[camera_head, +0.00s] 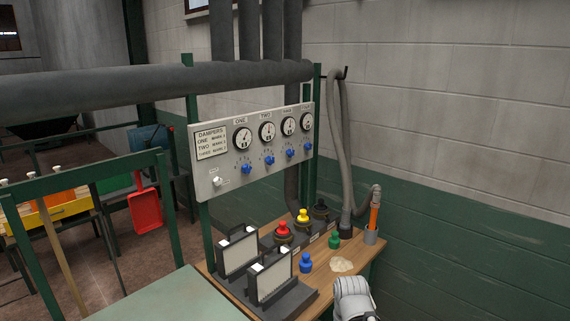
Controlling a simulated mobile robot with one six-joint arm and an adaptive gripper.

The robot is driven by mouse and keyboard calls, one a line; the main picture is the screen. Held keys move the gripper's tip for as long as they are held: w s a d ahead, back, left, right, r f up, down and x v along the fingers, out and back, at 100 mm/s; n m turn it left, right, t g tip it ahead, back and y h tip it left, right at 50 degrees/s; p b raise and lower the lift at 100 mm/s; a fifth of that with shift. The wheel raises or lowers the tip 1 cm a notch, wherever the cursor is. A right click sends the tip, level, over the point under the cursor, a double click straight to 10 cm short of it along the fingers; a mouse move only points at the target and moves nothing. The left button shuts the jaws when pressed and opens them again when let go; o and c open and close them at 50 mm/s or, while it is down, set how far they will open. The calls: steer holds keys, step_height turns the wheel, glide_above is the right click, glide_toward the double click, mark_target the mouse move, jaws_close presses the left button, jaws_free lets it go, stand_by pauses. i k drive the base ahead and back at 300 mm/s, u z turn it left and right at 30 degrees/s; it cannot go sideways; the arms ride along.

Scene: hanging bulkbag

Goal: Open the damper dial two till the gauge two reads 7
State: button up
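A light grey panel (204,182) hangs on a green frame and carries a row of round gauges with blue dials below. Gauge two (267,131), under the label TWO, is second from the left. Its dark needle is too small to read against a number. The blue damper dial two (269,160) sits straight below it, with small marks around it too fine to read. Nothing touches the dial. A white and grey part of my arm shows at the bottom edge, well below and right of the panel. My gripper's fingers are not visible.
Gauge one (242,138) and its blue dial (246,169) are left of gauge two; more pairs are on the right. A DAMPERS sign (211,142) and a white switch (217,181) are on the panel. Filter frames (238,254) and coloured knobs stand on the wooden bench (318,277) below.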

mark_target(270, 159)
steer(key=z, duration=0.4)
steer(key=k, duration=0.5)
steer(key=z, duration=0.85)
steer(key=k, duration=0.65)
steer(key=z, duration=0.45)
steer(key=i, duration=1.15)
steer(key=u, duration=0.45)
steer(key=i, duration=0.7)
steer(key=u, duration=1)
steer(key=i, duration=0.85)
steer(key=u, duration=0.65)
